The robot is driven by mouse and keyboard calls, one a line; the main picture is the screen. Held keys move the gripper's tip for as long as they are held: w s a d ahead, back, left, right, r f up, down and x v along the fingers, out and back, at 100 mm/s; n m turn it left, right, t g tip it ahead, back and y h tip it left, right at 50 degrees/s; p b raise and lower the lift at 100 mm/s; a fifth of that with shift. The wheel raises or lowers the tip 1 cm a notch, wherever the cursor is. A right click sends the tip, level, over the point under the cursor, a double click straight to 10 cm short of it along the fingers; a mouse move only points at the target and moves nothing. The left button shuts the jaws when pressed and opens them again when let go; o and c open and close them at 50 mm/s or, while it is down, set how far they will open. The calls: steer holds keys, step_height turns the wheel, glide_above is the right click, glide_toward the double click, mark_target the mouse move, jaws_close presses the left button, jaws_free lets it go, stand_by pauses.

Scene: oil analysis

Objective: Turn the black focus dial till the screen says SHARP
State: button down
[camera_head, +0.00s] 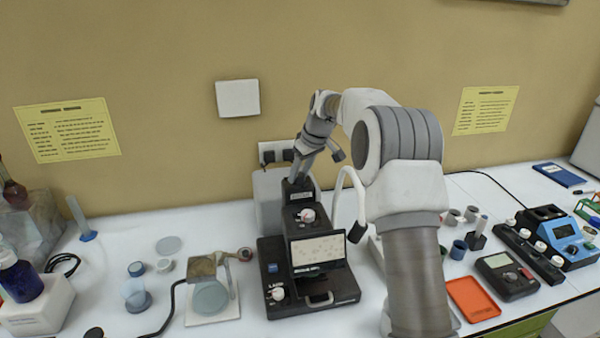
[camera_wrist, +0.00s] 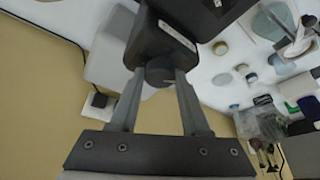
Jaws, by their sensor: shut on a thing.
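The black focus dial (camera_wrist: 160,71) is in the wrist view, on the end of the dark instrument (camera_wrist: 178,30). My gripper (camera_wrist: 160,80) is shut on the dial, with one finger on each side. A pale mark shows on the dial's face. In the head view, my gripper (camera_head: 299,172) reaches down to the back top of the instrument (camera_head: 268,253), and the dial cannot be made out there. The screen (camera_head: 319,250) on the instrument's front is pale with small dark marks. I cannot read any word on it.
Left of the instrument stands a magnifier-like stand with a round plate (camera_head: 210,298). An orange tray (camera_head: 472,299), a dark meter (camera_head: 507,276) and a blue device (camera_head: 556,237) stand to the right. A wall socket (camera_head: 276,152) with plugs is behind my gripper.

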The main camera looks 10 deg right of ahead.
steer(key=m+h, duration=0.1)
steer(key=m, duration=0.2)
steer(key=m+t+h, duration=0.1)
steer(key=m, duration=0.2)
steer(key=shift+a+r, duration=0.1)
steer(key=shift+a, duration=0.1)
steer(key=m+h+p, duration=0.1)
steer(key=m+h, duration=0.1)
steer(key=m, duration=0.3)
steer(key=shift+a+m+p, duration=0.1)
steer(key=shift+m+p, duration=0.2)
steer(key=shift+m, duration=0.1)
steer(key=shift+g, duration=0.3)
steer(key=shift+c, duration=1.8)
jaws_free()
